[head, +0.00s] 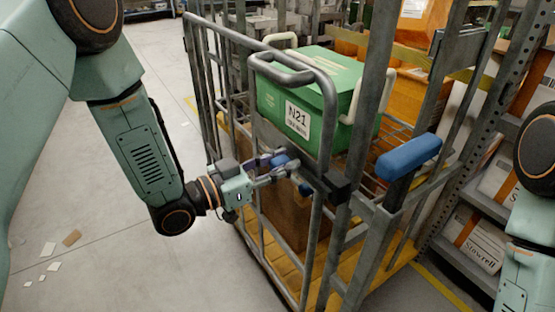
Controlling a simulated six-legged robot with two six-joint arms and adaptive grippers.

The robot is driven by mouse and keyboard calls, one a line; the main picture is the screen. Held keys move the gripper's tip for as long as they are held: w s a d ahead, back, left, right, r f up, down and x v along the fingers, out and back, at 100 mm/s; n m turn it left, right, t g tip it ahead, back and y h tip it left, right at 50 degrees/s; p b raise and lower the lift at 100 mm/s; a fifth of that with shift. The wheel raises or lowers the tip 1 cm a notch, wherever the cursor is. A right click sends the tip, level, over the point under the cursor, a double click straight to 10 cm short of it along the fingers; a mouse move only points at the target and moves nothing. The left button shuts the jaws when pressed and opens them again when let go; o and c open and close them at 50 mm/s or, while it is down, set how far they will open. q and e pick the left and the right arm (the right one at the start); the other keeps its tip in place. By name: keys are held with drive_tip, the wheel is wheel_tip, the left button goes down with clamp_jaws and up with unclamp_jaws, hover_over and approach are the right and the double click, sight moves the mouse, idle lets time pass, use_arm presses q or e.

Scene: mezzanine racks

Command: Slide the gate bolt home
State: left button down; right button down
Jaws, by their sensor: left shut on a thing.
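The gate (318,110) is a grey tubular frame on the near side of a wheeled-cage-like rack. A blue bolt knob (281,161) shows between the fingers of my left gripper (284,170), which is shut on it. The gripper reaches in from the left, and its fingers partly hide the knob and bolt. A dark block (334,187) sits just right of the gripper, at the gate post. I cannot tell how far the bolt reaches into it. My right arm shows at the right edge, but its gripper is out of view.
A green box (300,92) labelled N21 stands inside the cage above a yellow base (262,243). Shelving with boxes (473,242) is at the right. Open floor (120,230) lies left, with paper scraps.

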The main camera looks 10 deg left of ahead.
sight(272, 167)
use_arm(q)
drive_tip(key=shift+s+d+f, duration=0.1)
drive_tip(key=shift+s+d, duration=0.05)
drive_tip(key=shift+s, duration=0.15)
drive_tip(key=c, duration=1)
unclamp_jaws()
drive_tip(key=shift+d, duration=0.1)
drive_tip(key=shift+o, duration=0.2)
drive_tip(key=shift+w, duration=0.1)
drive_tip(key=shift+a, duration=0.2)
drive_tip(key=v, duration=0.4)
drive_tip(key=shift+a, duration=0.25)
drive_tip(key=v, duration=0.7)
drive_tip(key=shift+s, duration=0.25)
drive_tip(key=shift+a, duration=0.15)
